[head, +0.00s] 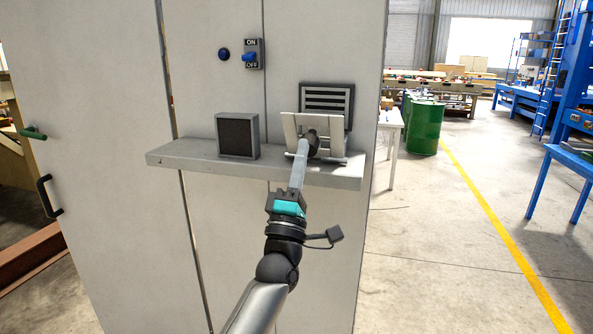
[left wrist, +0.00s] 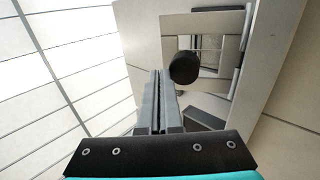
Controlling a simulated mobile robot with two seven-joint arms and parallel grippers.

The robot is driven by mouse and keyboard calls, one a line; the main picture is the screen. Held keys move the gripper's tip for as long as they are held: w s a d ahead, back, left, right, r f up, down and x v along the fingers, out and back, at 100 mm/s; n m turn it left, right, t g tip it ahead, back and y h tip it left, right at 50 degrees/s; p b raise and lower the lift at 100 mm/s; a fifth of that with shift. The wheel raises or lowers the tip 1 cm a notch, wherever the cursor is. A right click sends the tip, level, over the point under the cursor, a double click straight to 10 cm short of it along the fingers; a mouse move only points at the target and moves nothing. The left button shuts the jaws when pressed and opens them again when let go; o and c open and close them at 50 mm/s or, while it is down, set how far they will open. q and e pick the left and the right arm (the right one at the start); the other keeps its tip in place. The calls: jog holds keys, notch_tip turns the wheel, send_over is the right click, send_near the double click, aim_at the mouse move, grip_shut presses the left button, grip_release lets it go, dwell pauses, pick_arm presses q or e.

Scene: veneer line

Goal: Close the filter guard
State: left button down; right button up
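The filter guard (head: 290,128) is a pale panel with a dark round knob (head: 313,141). It stands tilted out in front of the dark slatted vent (head: 328,92) on the cabinet, low edge near the shelf. My left gripper (head: 303,148) reaches up to the guard from the front, its tips close to the knob. In the left wrist view its fingers (left wrist: 158,78) lie together with only a thin gap and nothing visible between them. The black knob (left wrist: 184,67) is just right of the tips; whether they touch cannot be told. My right gripper is out of view.
A grey-framed dark filter block (head: 237,136) stands on the shelf (head: 215,162) left of the guard. A green drum (head: 426,128) stands on the open floor to the right.

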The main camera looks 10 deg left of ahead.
aim_at(307, 125)
pick_arm(q)
jog(key=x, duration=0.3)
jog(key=shift+s+r, duration=0.1)
jog(key=shift+r, duration=0.45)
jog(key=shift+x, duration=1.3)
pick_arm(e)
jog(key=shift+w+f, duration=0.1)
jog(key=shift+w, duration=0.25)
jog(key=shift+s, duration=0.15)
pick_arm(q)
jog(key=shift+f, duration=0.1)
